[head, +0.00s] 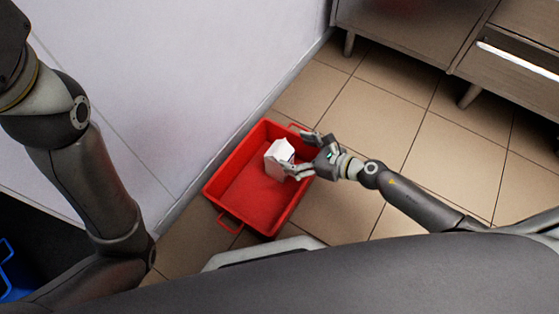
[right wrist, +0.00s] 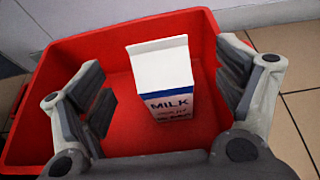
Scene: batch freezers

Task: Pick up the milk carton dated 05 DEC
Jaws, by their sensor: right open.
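A white milk carton (head: 279,157) stands in a red crate (head: 221,179) on the floor in the head view. In the right wrist view the carton (right wrist: 163,86) is upright, with a blue band, the word MILK and smaller print below that is too blurred to read as a date. My right gripper (head: 299,153) is over the crate, open, at the carton's right side in the head view. In the right wrist view its fingers (right wrist: 168,88) stand apart on either side of the carton, with gaps visible. My left gripper is out of view; only my left arm shows.
A white wall (head: 180,80) runs close along the crate's left side. A wooden cabinet (head: 410,35) on legs stands at the back right. Tiled floor (head: 440,150) is clear right of the crate. A blue crate edge (head: 12,275) shows at the lower left.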

